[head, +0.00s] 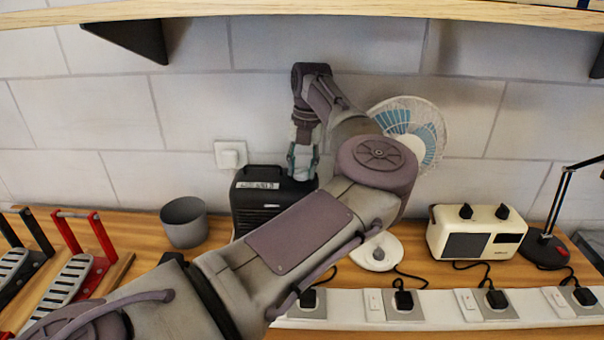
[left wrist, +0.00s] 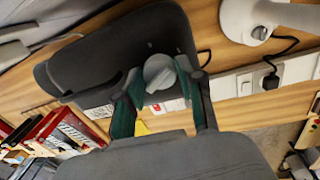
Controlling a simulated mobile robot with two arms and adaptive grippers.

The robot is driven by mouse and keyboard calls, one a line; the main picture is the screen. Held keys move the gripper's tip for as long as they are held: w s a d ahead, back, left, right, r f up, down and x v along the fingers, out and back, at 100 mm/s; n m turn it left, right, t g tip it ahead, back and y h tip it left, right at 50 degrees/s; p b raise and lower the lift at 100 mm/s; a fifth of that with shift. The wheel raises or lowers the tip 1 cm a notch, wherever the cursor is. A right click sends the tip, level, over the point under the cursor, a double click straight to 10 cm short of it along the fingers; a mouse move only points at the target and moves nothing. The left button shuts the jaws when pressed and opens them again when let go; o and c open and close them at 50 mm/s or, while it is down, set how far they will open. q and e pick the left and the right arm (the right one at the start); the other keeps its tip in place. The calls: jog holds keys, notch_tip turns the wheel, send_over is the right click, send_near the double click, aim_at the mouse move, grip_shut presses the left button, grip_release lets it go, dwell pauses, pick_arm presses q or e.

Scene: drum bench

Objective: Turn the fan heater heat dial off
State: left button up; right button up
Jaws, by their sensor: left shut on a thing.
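The fan heater (head: 258,210) is a black box standing on the wooden bench, left of centre in the head view. My left arm crosses in front of part of it. In the left wrist view the heater's dark top (left wrist: 115,50) fills the upper middle, with a round grey dial (left wrist: 159,72) on it. My left gripper (head: 302,165) points down at the heater's top from above. In the left wrist view its two green fingers (left wrist: 160,76) are shut on the dial, one on each side. The dial's setting marks cannot be read. My right gripper is not in view.
A grey pot (head: 184,222) stands left of the heater, with pedals (head: 70,272) farther left. A white fan (head: 425,130), a cream appliance (head: 475,232) and a black lamp (head: 547,248) stand to the right. A socket strip (head: 435,304) runs along the front. A shelf (head: 400,8) overhangs above.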

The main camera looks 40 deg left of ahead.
pick_arm(q)
jog(key=n+b, duration=0.1)
jog(key=n, duration=0.4)
jog(key=shift+f+n, duration=0.1)
jog(key=shift+n, duration=0.3)
jog(key=n, duration=0.5)
jog(key=shift+a+n+h, duration=0.1)
jog(key=shift+n+h, duration=0.3)
jog(key=o, duration=1.1)
jog(key=shift+w, duration=0.1)
jog(key=shift+o, duration=0.2)
jog(key=r, duration=0.7)
jog(key=shift+w+r, duration=0.3)
